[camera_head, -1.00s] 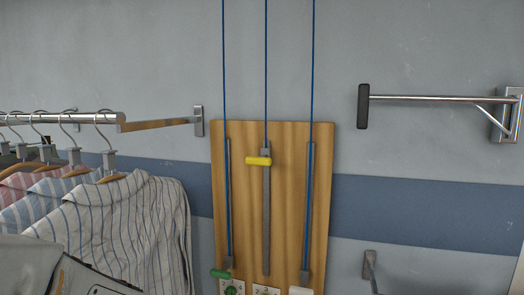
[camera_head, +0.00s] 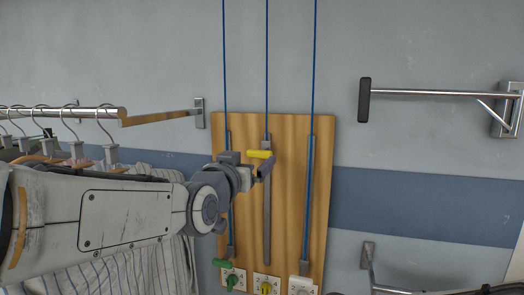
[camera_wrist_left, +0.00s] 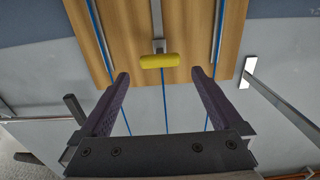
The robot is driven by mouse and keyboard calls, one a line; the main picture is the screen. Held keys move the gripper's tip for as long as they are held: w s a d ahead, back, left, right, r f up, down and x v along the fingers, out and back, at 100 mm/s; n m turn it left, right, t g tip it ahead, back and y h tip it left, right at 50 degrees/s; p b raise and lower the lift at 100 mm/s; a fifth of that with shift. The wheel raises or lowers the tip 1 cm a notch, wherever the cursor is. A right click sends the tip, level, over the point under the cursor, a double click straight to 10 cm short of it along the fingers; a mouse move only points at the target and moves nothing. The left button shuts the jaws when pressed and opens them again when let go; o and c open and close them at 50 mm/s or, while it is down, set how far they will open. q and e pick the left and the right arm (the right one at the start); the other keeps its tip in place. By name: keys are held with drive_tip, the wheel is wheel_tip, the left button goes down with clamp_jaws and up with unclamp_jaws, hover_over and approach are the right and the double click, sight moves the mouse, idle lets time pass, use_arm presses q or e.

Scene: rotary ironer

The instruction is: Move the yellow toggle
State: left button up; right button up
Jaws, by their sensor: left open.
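The yellow toggle (camera_head: 260,154) is a short horizontal bar near the top of the middle slot on a wooden board (camera_head: 288,190) on the wall. It also shows in the left wrist view (camera_wrist_left: 160,61), ahead of and between my open finger tips. My left gripper (camera_head: 258,172) is at the toggle, with its fingers apart and nothing between them; in the left wrist view the toggle (camera_wrist_left: 160,61) lies just beyond the tips (camera_wrist_left: 160,80). A green toggle (camera_head: 222,263) sits low at the left slot. My right gripper is not in view.
Blue cords (camera_head: 266,70) run up from the board. Striped shirts hang on a metal rail (camera_head: 70,113) at the left, partly behind my left arm. A metal bracket arm (camera_head: 430,94) with a black end sticks out at the right.

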sight(263, 149)
use_arm(q)
drive_tip(key=p+x, duration=0.5)
drive_tip(key=x, duration=0.4)
drive_tip(key=shift+w+d+f, duration=0.1)
drive_tip(key=shift+w+d, duration=0.05)
drive_tip(key=shift+w, duration=0.4)
drive_tip(key=shift+f, duration=0.1)
clamp_jaws()
